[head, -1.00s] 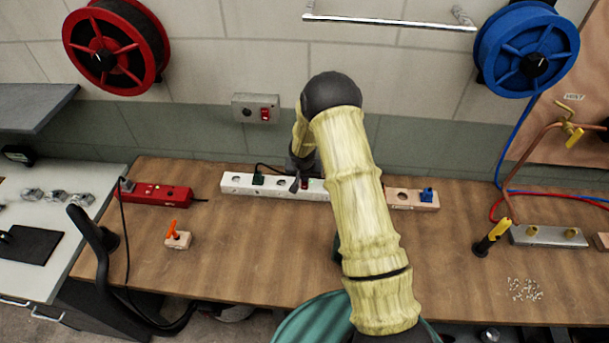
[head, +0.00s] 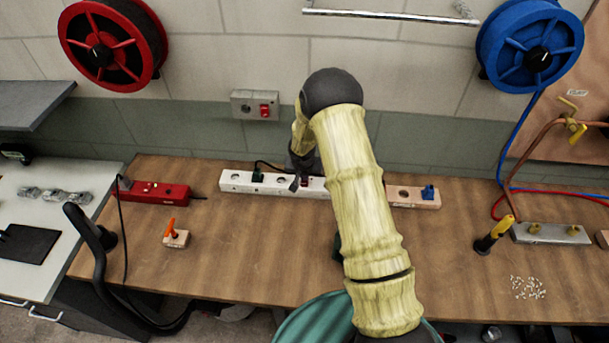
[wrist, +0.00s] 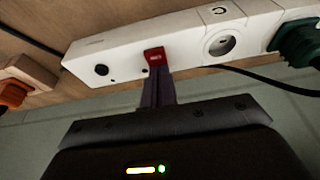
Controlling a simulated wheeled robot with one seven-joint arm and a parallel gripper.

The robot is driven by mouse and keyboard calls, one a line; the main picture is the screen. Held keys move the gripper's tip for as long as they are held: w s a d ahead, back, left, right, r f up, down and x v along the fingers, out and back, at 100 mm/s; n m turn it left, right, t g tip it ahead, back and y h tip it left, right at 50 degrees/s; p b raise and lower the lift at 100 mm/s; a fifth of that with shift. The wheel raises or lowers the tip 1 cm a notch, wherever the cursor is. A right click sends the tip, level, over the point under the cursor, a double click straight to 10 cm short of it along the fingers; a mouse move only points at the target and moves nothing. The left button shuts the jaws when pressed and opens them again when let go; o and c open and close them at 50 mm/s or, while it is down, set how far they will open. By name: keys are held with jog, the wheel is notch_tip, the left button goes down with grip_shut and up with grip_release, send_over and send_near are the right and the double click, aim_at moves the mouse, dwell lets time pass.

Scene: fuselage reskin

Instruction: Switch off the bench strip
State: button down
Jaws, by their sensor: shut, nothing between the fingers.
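The white bench strip (head: 236,187) lies along the back of the wooden bench, with a dark green plug (head: 258,177) in one socket. It also crosses the top of the wrist view (wrist: 120,60). Its red switch (wrist: 154,56) shows just beyond my fingertips; which way the rocker is tipped is not clear. My gripper (wrist: 157,72) is shut and empty, with its tips at the switch's near edge. Whether they press on it I cannot tell. In the head view my gripper (head: 296,183) is small and dark against the strip, and my arm hides the strip's right part.
A red strip (head: 160,192) with a plug sits on the left of the bench. A wooden strip (head: 407,197) with a blue plug is to the right. A wall socket (head: 254,105) with a red switch is above. The front middle of the bench is mostly clear.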

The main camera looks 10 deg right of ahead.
aim_at(304, 185)
jog(key=shift+s+a+b, duration=0.15)
jog(key=shift+s+b, duration=0.35)
jog(key=shift+s, duration=0.2)
jog(key=shift+w+r, duration=0.1)
notch_tip(304, 185, up, 4)
jog(key=p, duration=0.2)
jog(key=shift+a+r+p, duration=0.15)
jog(key=shift+p, duration=0.25)
jog(key=shift+s+r+b, duration=0.2)
jog(key=shift+s+b, duration=0.15)
jog(key=shift+b, duration=0.2)
jog(key=d+b+v, duration=0.1)
jog(key=b+v, duration=0.1)
jog(key=v, duration=0.7)
jog(key=shift+s+a, duration=0.15)
jog(key=shift+a, duration=0.35)
